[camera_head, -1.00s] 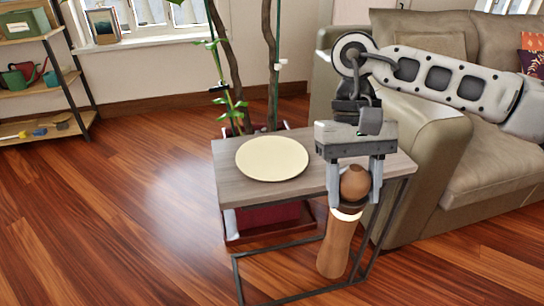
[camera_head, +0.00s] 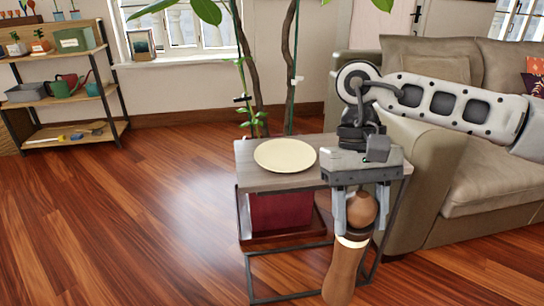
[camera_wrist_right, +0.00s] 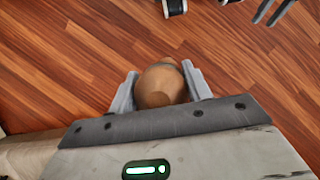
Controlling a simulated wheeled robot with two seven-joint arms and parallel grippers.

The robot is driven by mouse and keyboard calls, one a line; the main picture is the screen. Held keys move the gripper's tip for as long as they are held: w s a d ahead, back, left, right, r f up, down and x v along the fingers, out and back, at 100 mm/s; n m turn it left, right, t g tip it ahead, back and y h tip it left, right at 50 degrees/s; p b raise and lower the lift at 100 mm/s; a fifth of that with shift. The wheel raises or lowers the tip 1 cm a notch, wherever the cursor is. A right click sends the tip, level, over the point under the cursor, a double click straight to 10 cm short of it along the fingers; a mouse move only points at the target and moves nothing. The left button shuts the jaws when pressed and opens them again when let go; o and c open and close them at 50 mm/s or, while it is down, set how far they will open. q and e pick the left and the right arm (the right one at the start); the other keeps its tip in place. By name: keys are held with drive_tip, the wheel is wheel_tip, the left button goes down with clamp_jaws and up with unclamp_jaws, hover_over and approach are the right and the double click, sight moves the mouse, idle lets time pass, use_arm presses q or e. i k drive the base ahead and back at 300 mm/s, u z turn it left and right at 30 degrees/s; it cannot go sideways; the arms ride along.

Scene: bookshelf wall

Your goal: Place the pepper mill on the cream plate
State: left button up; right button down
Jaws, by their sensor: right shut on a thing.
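The wooden pepper mill (camera_head: 344,268) has a round knob on top and a pale ring below it. My right gripper (camera_head: 361,215) is shut on its upper part, and the mill hangs slightly tilted in front of the side table. The right wrist view shows the mill's round top (camera_wrist_right: 161,86) between the two fingers (camera_wrist_right: 160,88). The cream plate (camera_head: 285,155) lies flat and empty on the table top, to the left of and behind the gripper.
The small side table (camera_head: 250,180) has a grey wood top and a dark metal frame. A beige sofa (camera_head: 435,150) stands close on its right. A plant rises behind it, with a dark red box (camera_head: 281,212) under the top. Open floor (camera_head: 130,220) lies to the left.

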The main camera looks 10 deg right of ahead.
sight(286, 154)
drive_tip(key=u, duration=1.5)
drive_tip(key=i, duration=1.4)
drive_tip(key=z, duration=1.85)
